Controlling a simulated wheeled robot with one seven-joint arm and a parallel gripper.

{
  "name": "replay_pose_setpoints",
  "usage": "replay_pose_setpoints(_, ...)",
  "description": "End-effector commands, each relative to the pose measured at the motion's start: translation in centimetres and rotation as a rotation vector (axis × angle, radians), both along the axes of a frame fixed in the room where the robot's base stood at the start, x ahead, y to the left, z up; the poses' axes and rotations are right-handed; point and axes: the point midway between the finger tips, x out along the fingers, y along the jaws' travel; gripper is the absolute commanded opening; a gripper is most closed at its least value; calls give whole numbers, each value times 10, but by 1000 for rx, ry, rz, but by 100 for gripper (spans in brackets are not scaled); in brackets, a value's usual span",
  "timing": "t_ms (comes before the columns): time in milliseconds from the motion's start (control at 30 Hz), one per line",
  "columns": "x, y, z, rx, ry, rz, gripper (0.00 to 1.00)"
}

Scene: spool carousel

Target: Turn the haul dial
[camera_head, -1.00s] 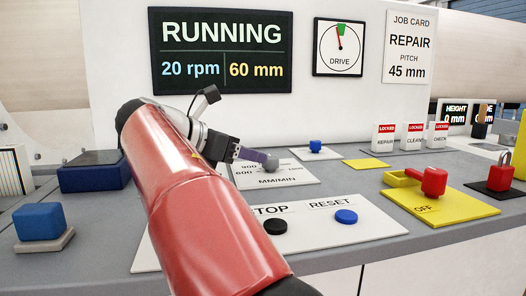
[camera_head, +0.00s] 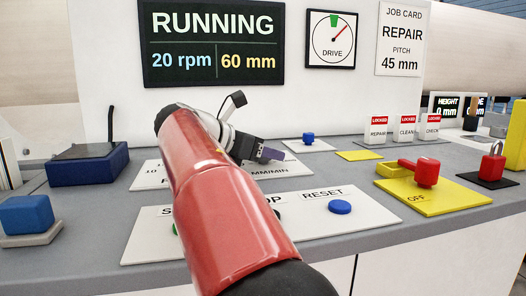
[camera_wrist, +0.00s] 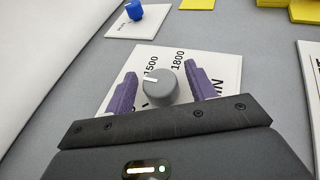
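The dial (camera_wrist: 160,85) is a round grey knob with a white pointer line, in the wrist view. It sits on a white plate (camera_wrist: 222,68) marked 1500, 1800 and partly hidden lettering. The pointer aims to the left, just below 1500. My gripper (camera_wrist: 160,75) is open, with one purple finger on each side of the knob. A gap shows on the left; I cannot tell whether the right finger touches. In the head view the gripper (camera_head: 268,154) is over the MM/MIN plate (camera_head: 148,175), and my arm hides the knob.
The screen (camera_head: 212,42) reads RUNNING, 20 rpm, 60 mm. The DRIVE gauge (camera_head: 332,40) needle points up and right. The job card (camera_head: 402,38) says REPAIR, pitch 45 mm. A blue knob (camera_head: 308,138), RESET button (camera_head: 340,207) and red OFF handle (camera_head: 426,172) are nearby.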

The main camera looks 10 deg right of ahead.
Motion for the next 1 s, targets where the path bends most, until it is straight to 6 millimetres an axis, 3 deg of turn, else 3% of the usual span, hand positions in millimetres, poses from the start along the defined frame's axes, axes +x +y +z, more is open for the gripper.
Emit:
replay_pose_setpoints(67, 0, 0, 0, 0, 0, 0, 44)
replay_pose_setpoints(300, 0, 0, 0, 0, 0, 0, 13)
replay_pose_setpoints(667, -1, -1, 0, 3, -1, 64, 13)
replay_pose_setpoints(1000, -2, -2, 1, 3, -2, 310, 13)
